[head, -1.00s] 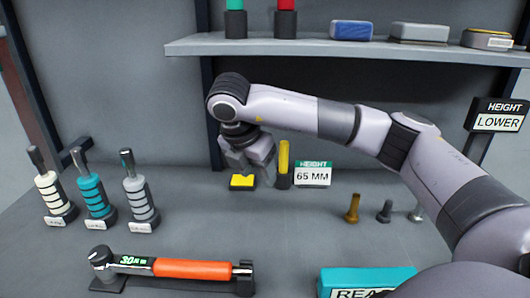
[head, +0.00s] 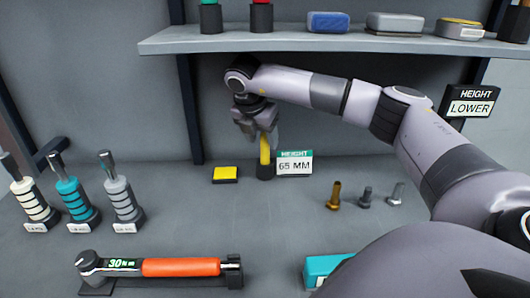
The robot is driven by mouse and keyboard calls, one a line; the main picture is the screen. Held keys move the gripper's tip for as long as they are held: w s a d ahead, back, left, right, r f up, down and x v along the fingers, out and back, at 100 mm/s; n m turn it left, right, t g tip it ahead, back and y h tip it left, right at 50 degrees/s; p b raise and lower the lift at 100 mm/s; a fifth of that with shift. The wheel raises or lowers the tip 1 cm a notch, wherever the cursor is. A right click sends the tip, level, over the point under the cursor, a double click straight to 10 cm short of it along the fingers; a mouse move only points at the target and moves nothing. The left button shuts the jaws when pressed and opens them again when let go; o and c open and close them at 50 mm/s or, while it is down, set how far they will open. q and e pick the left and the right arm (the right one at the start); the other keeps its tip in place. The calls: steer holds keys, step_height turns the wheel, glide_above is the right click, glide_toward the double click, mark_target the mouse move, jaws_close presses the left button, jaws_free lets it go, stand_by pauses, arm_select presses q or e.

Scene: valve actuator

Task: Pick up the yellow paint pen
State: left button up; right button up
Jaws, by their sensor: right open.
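The yellow paint pen (head: 264,152) stands upright in a dark holder (head: 265,172) on the bench, near the middle of the head view. My right gripper (head: 258,138) is right above and around the top of the pen, pointing down. Its jaws are open, and they hide the pen's upper end. I cannot tell whether a finger touches the pen. My left gripper is not in view.
A yellow pad (head: 225,174) lies left of the holder, and a 65 MM height sign (head: 294,163) stands close on its right. A shelf (head: 330,42) hangs above my arm. Bolts (head: 366,197), grey, teal and white drivers (head: 71,198) and an orange torque wrench (head: 180,267) are nearer.

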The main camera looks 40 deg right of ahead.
mark_target(265, 155)
steer(key=shift+x, duration=2.4)
jaws_close()
